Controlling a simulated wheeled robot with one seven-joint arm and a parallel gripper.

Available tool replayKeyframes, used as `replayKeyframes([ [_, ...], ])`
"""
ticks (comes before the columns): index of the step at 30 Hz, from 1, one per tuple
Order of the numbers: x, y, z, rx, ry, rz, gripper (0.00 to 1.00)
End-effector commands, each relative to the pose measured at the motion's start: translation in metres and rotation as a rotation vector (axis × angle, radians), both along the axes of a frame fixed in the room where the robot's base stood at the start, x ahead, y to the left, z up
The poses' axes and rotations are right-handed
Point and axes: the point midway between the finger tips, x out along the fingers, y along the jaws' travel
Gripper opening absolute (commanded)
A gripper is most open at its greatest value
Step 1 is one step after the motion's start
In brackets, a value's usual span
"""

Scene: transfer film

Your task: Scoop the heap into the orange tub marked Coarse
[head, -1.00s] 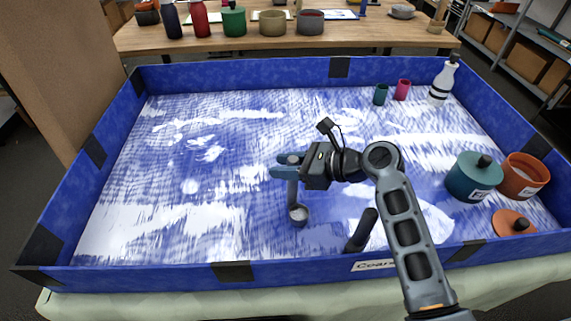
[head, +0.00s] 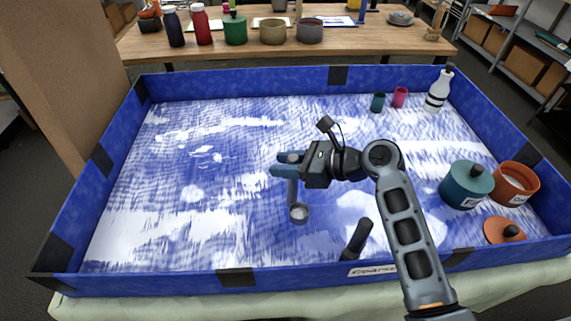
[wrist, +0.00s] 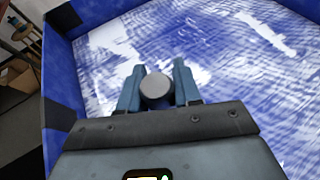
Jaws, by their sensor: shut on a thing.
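My gripper (head: 284,165) is shut on the upright handle of a small scoop (head: 299,214), whose round grey cup hangs below over the left-middle of the blue tray. In the wrist view, the round grey handle end (wrist: 157,88) sits between the two blue fingers. The orange tub (head: 520,190) stands open at the tray's right side with a white label too small to read. An orange lid (head: 504,231) with a black knob lies in front of it. White material lies in streaks across the tray; a broad white patch (head: 352,203) lies by my arm, partly hidden by it.
A lidded teal tub (head: 458,189) stands just left of the orange tub. A black cylinder (head: 357,240) leans near the front wall, which bears a "Coarse" label (head: 372,269). Teal (head: 378,103) and pink cups (head: 399,97) and a white bottle (head: 437,95) stand at back right. Blue walls (head: 240,84) enclose the tray.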

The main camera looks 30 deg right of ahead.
Motion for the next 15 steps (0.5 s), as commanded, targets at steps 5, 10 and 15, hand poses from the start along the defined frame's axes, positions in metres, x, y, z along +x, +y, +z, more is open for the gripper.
replayKeyframes([
  [5,0.0,0.0,0.017,-0.001,-0.003,0.001,0.0],
  [10,0.0,0.0,0.032,-0.001,-0.003,0.001,0.0],
  [15,0.001,0.0,0.048,0.0,-0.003,0.0,0.0],
])
